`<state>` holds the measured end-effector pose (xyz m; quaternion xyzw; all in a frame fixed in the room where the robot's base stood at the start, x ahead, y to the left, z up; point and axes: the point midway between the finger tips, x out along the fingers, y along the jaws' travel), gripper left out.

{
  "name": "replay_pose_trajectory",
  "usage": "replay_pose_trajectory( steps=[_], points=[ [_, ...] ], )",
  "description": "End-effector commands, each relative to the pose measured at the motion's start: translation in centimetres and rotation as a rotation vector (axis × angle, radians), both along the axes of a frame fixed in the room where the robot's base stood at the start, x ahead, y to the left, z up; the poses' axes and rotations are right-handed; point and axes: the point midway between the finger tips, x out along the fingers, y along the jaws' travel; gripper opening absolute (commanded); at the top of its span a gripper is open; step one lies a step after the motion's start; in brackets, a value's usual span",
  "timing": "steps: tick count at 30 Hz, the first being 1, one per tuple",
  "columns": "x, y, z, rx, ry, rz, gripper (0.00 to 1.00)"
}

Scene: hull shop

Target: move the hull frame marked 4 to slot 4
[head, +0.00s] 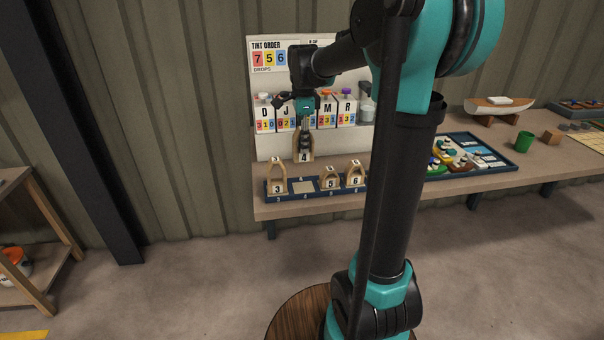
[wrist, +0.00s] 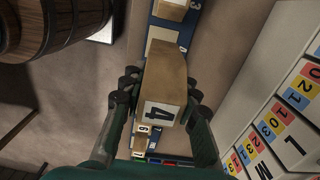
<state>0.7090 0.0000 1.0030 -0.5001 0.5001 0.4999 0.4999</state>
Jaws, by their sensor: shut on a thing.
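The hull frame marked 4 (head: 304,148) is a tan wooden arch with a white number plate. In the wrist view the frame (wrist: 165,72) sits between the two fingers of my gripper (wrist: 160,90). Slot 4 (head: 303,186) is an empty pale pad in the rack, between frame 3 (head: 278,178) on its left and frame 5 (head: 331,178).
White lettered boxes with coloured digits (head: 265,115) line the back of the bench, under a tint order board (head: 268,57). A blue tray of coloured parts (head: 481,167) lies to the right, beyond my arm. In the wrist view a barrel (wrist: 55,25) shows at top left.

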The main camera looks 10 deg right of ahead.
Motion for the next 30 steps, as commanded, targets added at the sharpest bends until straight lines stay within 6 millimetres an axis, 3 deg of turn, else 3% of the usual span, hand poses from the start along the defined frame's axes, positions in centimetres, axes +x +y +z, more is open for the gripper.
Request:
replay_pose_trajectory(
  steps=[3, 9, 22, 30],
  points=[
    [0.0, 0.0, -3.0, 0.0, 0.0, 0.0, 0.0],
    [0.1, 0.0, -6.5, 0.0, 0.0, 0.0, 0.0],
    [0.1, 0.0, -10.8, 0.0, 0.0, 0.0, 0.0],
    [0.0, 0.0, -11.2, 0.0, 0.0, 0.0, 0.0]
  ],
)
